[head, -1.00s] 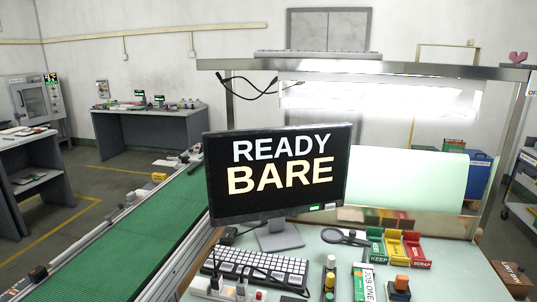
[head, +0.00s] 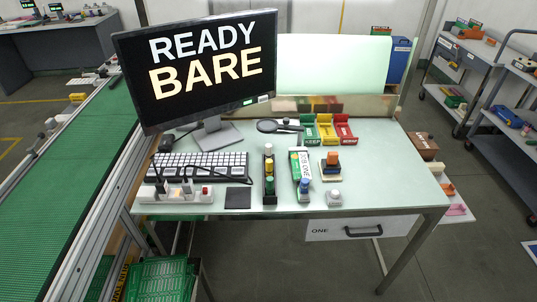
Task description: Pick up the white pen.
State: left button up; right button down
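I cannot make out a white pen for sure in the head view. The pale green workbench (head: 370,190) stands in the middle, with many small items on it. A dark magnifier (head: 268,126) lies near its back, and something small and pale is beside it, too small to identify. Neither of my grippers is in view.
A monitor (head: 205,65) stands at the back left, with a white keyboard (head: 195,165) and power strip (head: 178,193) before it. Green, yellow and red bins (head: 327,130) stand at the back. A conveyor (head: 70,195) runs along the left. The bench's right side is clear.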

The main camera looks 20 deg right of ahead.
aim_at(267, 147)
jog(key=i+l+z, duration=0.25)
jog(key=z, duration=0.25)
jog(key=i+l+z, duration=0.1)
jog(key=i+z, duration=0.25)
jog(key=z, duration=0.15)
